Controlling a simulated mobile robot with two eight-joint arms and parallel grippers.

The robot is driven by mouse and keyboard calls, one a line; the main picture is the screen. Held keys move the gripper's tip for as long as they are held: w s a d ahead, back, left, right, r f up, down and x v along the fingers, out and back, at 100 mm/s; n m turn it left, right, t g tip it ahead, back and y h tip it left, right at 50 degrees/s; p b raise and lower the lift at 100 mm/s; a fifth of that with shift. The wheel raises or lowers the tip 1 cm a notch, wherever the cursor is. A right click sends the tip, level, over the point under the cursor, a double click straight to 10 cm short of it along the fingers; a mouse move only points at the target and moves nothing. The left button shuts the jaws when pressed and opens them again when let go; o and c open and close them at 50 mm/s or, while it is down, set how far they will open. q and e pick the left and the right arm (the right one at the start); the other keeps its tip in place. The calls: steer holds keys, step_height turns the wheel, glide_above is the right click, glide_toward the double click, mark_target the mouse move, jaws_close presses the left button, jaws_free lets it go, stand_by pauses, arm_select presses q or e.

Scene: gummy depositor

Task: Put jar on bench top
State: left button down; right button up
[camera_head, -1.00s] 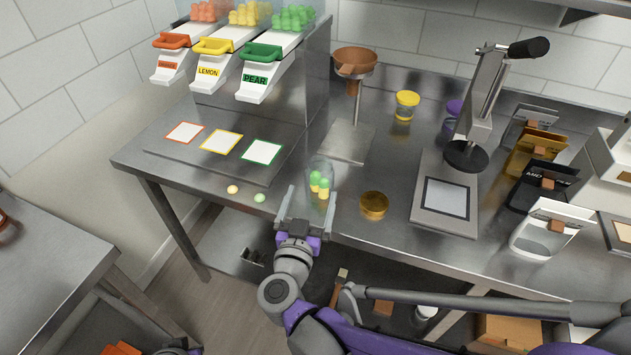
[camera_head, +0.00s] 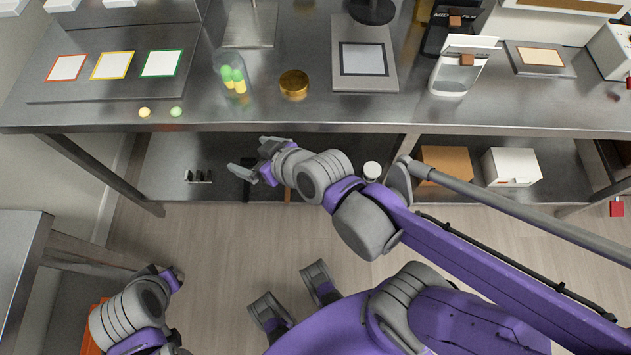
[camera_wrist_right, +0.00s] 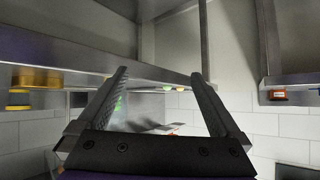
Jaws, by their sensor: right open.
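A clear jar (camera_head: 231,77) with green and yellow gummies inside stands on the steel bench top (camera_head: 200,112), near its front edge. A round gold lid-like piece (camera_head: 293,85) lies to its right. My right gripper (camera_head: 252,163) is open and empty, in front of and apparently below the bench's front edge, apart from the jar. In the right wrist view its two fingers (camera_wrist_right: 162,80) are spread with nothing held between them. My left gripper (camera_head: 172,277) is at the lower left, far from the jar; its jaws are too small to read.
Yellow (camera_head: 144,112) and green (camera_head: 176,111) gummies lie loose at the bench's front edge. A scale-like plate (camera_head: 365,78) stands right of the gold piece. A lower shelf holds a cardboard box (camera_head: 446,165) and white box (camera_head: 511,167). Another steel table (camera_head: 22,240) is at left.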

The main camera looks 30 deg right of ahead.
steer(key=s+d+f+m+g+h, duration=0.2)
steer(key=s+d+f+g, duration=0.3)
steer(key=s+d, duration=0.3)
steer(key=s+f+h, duration=0.1)
steer(key=s, duration=0.1)
steer(key=shift+s+d+f+m+h, duration=0.3)
